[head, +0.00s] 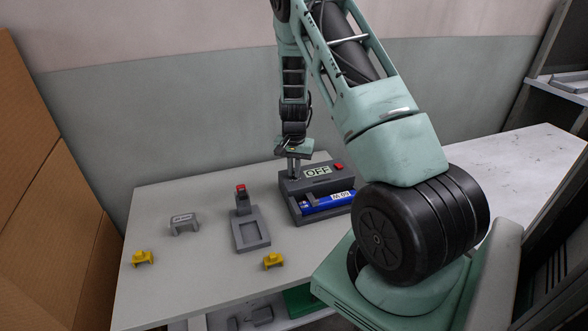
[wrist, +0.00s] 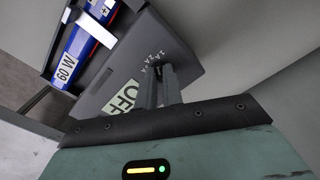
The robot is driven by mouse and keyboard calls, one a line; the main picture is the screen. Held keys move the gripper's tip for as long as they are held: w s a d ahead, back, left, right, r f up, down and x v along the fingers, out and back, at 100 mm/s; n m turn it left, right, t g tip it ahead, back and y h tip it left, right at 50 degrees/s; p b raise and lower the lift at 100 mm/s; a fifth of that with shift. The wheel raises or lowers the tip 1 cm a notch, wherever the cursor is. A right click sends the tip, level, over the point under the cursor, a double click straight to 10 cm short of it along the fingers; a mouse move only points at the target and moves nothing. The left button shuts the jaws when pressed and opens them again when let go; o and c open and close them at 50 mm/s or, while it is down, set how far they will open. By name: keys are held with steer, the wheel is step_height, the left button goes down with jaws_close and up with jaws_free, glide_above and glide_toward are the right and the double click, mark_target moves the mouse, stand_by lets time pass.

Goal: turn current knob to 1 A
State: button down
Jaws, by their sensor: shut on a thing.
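The grey power unit (head: 290,187) stands on the table, with a display reading OFF (head: 317,171) on its top face. A blue part (head: 328,203) labelled 60 W lies in its front bay and also shows in the wrist view (wrist: 82,42). My gripper (head: 293,168) points down at the unit's back left. In the wrist view my gripper (wrist: 163,82) is shut on the current knob, beside small printed amp marks (wrist: 157,63) on the unit's top (wrist: 178,48). The fingers hide the knob, so its setting cannot be read.
A red button (head: 338,166) sits right of the display. To the left are a grey stand with a red top (head: 250,235), a grey bracket (head: 184,225) and two yellow pieces (head: 142,258) (head: 273,260). The table's (head: 185,280) front left is mostly bare. A wall (head: 180,110) rises behind.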

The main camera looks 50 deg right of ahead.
steer(key=shift+m, duration=1.2)
steer(key=c, duration=1.5)
jaws_free()
steer(key=shift+c, duration=0.2)
steer(key=shift+r, duration=0.1)
step_height(320, 180, up, 17)
steer(key=b, duration=0.1)
steer(key=shift+r, duration=0.15)
